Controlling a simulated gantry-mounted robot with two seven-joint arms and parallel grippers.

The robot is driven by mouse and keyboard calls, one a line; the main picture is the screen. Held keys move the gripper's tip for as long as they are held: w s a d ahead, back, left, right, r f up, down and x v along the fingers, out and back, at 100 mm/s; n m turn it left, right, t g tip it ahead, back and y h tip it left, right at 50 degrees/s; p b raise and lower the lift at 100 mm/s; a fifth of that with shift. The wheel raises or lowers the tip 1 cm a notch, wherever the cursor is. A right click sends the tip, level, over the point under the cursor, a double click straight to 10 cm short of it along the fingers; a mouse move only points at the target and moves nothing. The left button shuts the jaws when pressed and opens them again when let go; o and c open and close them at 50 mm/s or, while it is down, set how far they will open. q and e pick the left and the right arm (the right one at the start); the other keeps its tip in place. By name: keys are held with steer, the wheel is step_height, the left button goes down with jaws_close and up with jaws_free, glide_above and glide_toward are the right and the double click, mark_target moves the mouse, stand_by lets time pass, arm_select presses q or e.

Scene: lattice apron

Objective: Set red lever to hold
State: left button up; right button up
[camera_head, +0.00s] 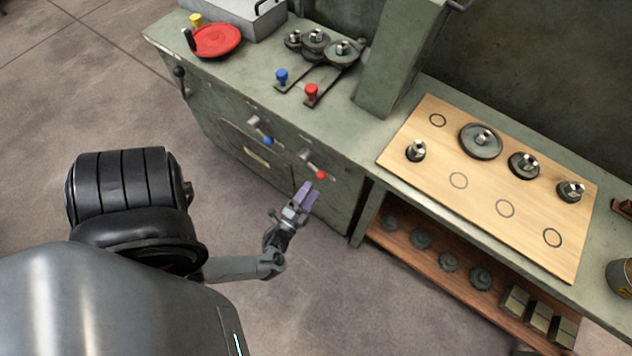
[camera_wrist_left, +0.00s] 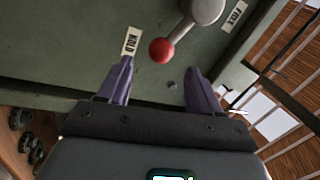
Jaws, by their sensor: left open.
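The red lever (camera_head: 321,174) is on the front of the green cabinet, a grey arm ending in a red ball. In the left wrist view its red ball (camera_wrist_left: 162,50) lies just beyond and between my fingertips, nearer the HOLD label (camera_wrist_left: 131,42) than the second label (camera_wrist_left: 236,15), whose word I cannot read surely. My left gripper (camera_head: 307,194) is open with purple fingers pointed at the cabinet front; it also shows in the left wrist view (camera_wrist_left: 158,75). No finger clearly touches the ball. My right gripper is not in view.
A blue-knobbed lever (camera_head: 267,140) is left of the red one. Blue (camera_head: 282,76) and red (camera_head: 311,92) knobs stand on the cabinet top. A wooden board (camera_head: 460,180) with metal weights lies at right, above a shelf (camera_head: 440,268). The floor before the cabinet is clear.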

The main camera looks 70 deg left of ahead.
arm_select(q)
steer(key=v, duration=0.5)
stand_by(0.5)
